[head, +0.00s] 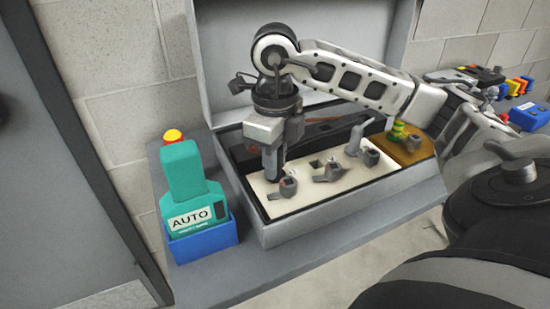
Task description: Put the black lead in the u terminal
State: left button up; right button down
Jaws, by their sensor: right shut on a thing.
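My right gripper (275,176) points straight down over the left end of the cream terminal plate (305,195) in the open grey box. It is shut on a dark piece, taken to be the black lead, which is mostly hidden by the fingers. Its tip is low, close behind the left grey terminal piece (284,188); I cannot tell whether they touch. A middle grey piece (328,173) and a right one (371,157) sit further along the plate. No terminal letters are readable, so I cannot tell which is u. My left gripper is not in view.
The box's grey front rim (350,212) and raised lid (225,60) bound the work area. A brown block (408,152) with green-yellow parts is at the box's right end.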

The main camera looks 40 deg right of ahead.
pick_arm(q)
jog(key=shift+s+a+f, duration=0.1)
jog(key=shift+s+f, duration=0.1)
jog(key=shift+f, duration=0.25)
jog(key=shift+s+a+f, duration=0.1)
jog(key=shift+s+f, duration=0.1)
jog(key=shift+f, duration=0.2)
pick_arm(e)
jog(key=shift+f, duration=0.3)
jog(key=c, duration=1.2)
grip_release()
pick_arm(q)
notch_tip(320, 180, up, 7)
jog(key=p, duration=0.6)
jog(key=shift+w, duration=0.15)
pick_arm(e)
notch_tip(320, 180, up, 16)
jog(key=shift+r, duration=0.1)
